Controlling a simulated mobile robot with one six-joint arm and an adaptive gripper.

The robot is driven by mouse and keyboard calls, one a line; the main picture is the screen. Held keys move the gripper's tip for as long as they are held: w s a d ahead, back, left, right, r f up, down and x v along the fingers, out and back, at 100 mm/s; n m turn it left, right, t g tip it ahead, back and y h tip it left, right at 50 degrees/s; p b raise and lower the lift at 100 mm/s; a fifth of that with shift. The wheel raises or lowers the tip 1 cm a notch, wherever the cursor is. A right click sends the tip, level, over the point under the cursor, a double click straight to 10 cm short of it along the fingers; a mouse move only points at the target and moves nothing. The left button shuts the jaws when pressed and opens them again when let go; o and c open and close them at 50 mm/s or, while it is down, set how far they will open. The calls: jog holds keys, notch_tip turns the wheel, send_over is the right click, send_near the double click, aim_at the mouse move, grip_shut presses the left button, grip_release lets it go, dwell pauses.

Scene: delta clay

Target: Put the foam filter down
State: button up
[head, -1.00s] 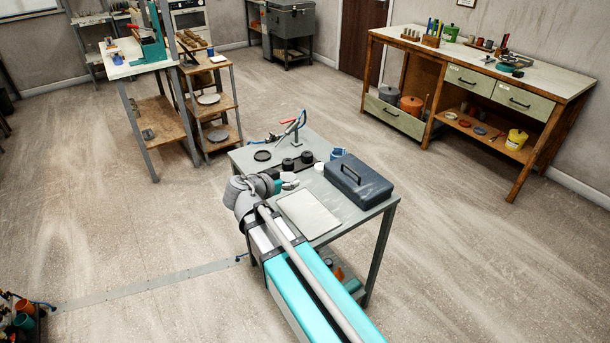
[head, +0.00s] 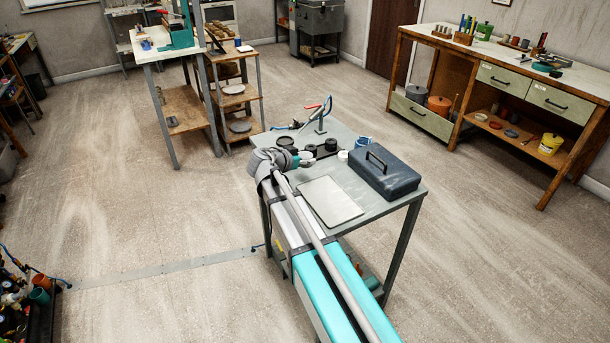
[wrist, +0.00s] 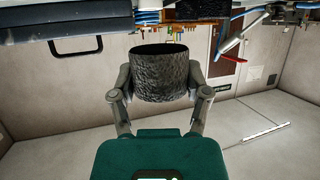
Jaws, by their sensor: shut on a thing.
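The foam filter is a dark, rough, hollow cylinder (wrist: 165,76) in the wrist view. My gripper (wrist: 162,84) is shut on it, with one finger on each side. The wrist view does not show how high the filter is above the table.
A dark toolbox (head: 385,172) stands at the table's right, beside a pale flat panel (head: 330,201). Dark round pieces (head: 331,145) and a clamp stand (head: 319,118) are at the back.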

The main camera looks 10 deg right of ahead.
aim_at(304, 175)
jog(key=shift+w+f+b, duration=0.65)
jog(key=shift+w+f, duration=0.2)
jog(key=shift+f, duration=0.15)
jog(key=shift+w+d+f+b, duration=0.1)
jog(key=shift+w+f+b, duration=0.3)
jog(key=shift+f+b, duration=0.2)
notch_tip(304, 175, down, 3)
jog(key=b, duration=0.3)
jog(key=o, duration=0.9)
jog(key=shift+o, duration=0.2)
jog(key=shift+r, duration=0.2)
